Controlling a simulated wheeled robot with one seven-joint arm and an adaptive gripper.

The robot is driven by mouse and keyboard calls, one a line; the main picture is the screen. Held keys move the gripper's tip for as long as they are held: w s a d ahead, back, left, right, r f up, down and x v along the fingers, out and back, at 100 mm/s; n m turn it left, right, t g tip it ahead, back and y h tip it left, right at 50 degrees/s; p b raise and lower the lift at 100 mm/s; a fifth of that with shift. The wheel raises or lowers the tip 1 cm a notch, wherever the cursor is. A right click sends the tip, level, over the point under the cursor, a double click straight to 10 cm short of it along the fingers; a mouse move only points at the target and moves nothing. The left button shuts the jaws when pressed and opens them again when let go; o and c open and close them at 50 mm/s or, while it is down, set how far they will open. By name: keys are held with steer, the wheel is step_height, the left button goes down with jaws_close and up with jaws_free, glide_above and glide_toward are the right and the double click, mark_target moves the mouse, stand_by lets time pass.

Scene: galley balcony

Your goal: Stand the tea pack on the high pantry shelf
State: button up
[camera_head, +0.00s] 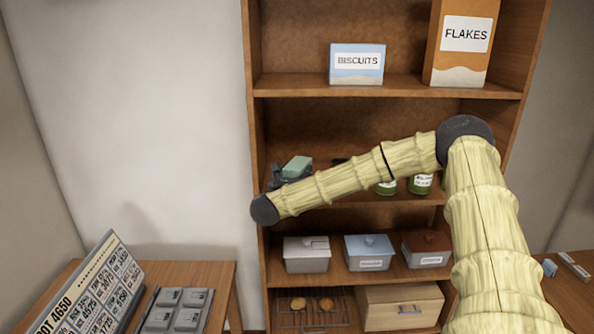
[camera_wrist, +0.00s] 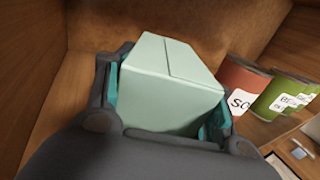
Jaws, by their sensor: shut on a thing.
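The tea pack is a pale green box (camera_head: 297,166), also large in the wrist view (camera_wrist: 170,85). My gripper (camera_head: 288,176) is shut on it, with a teal-padded finger on each side of the box in the wrist view (camera_wrist: 165,100). In the head view they are at the left end of the pantry's can shelf (camera_head: 330,201), below the biscuit shelf (camera_head: 390,87). The wrist view shows the pack inside the wooden bay, left of the cans. Whether its underside touches the shelf is hidden.
A red can (camera_wrist: 245,85) and green cans (camera_wrist: 285,97) stand right of the pack. A biscuits box (camera_head: 357,64) and a flakes box (camera_head: 461,42) stand above. Lidded tins (camera_head: 306,254) sit below. My arm hides much of the can shelf.

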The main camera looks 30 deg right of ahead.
steer(key=shift+w+a+f, duration=0.15)
steer(key=shift+w+f, duration=0.25)
steer(key=shift+w, duration=0.2)
steer(key=shift+s+r, duration=0.15)
steer(key=shift+s, duration=0.2)
steer(key=shift+w+f, duration=0.2)
steer(key=shift+f+b, duration=0.1)
steer(key=shift+b, duration=0.25)
steer(key=shift+s, duration=0.1)
steer(key=shift+f+b, duration=0.3)
steer(key=shift+b, duration=0.15)
steer(key=o, duration=1.3)
